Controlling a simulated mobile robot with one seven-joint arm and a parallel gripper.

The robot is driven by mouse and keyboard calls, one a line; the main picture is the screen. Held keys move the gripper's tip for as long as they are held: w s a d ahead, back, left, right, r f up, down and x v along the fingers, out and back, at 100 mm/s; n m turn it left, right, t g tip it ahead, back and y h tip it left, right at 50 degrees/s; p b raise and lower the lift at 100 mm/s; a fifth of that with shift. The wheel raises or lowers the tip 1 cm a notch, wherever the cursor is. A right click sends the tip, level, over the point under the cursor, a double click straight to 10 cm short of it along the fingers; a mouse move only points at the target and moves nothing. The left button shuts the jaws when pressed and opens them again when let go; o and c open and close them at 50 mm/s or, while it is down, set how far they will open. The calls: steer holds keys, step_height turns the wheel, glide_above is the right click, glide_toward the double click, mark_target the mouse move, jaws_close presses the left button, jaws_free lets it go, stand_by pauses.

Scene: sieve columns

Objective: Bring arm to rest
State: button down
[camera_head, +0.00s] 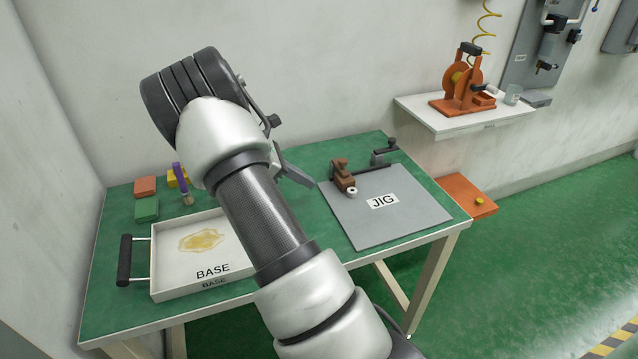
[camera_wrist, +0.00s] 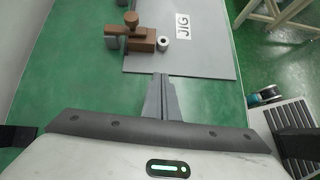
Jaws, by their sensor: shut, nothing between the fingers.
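My arm rises across the middle of the head view and bends over the green table (camera_head: 395,158). My gripper (camera_wrist: 162,78) is shut and empty in the wrist view, its fingers together. It is above the table near the edge of the grey JIG plate (camera_wrist: 200,62). In the head view a grey part of my gripper (camera_head: 297,172) shows just left of the JIG plate (camera_head: 385,220), and my arm hides the rest.
A white BASE tray (camera_head: 165,262) with a yellowish patch stands on the table's left. Brown clamp (camera_head: 341,174) and a small white ring (camera_head: 352,192) are on the JIG plate. Coloured blocks (camera_head: 146,209) and a purple-handled brush (camera_head: 180,176) sit behind the tray.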

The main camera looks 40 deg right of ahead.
steer(key=shift+v, duration=1.25)
steer(key=s+a+r+m+t+y, duration=0.2)
steer(key=s+a+r+m+y, duration=0.15)
steer(key=s+a+r, duration=0.35)
steer(key=s+a+r+m+t+y, duration=0.2)
steer(key=s+a+r+m, duration=0.25)
steer(key=r, duration=0.45)
steer(key=s+a+r+m+t+y, duration=0.35)
steer(key=s+a+m, duration=0.25)
steer(key=s+a, duration=0.7)
step_height(320, 180, up, 20)
steer(key=s+d+p, duration=0.1)
steer(key=s+p, duration=0.1)
steer(key=p, duration=1.7)
steer(key=shift+s+d+f+t, duration=0.2)
steer(key=shift+s+t, duration=0.05)
steer(key=shift+t, duration=0.2)
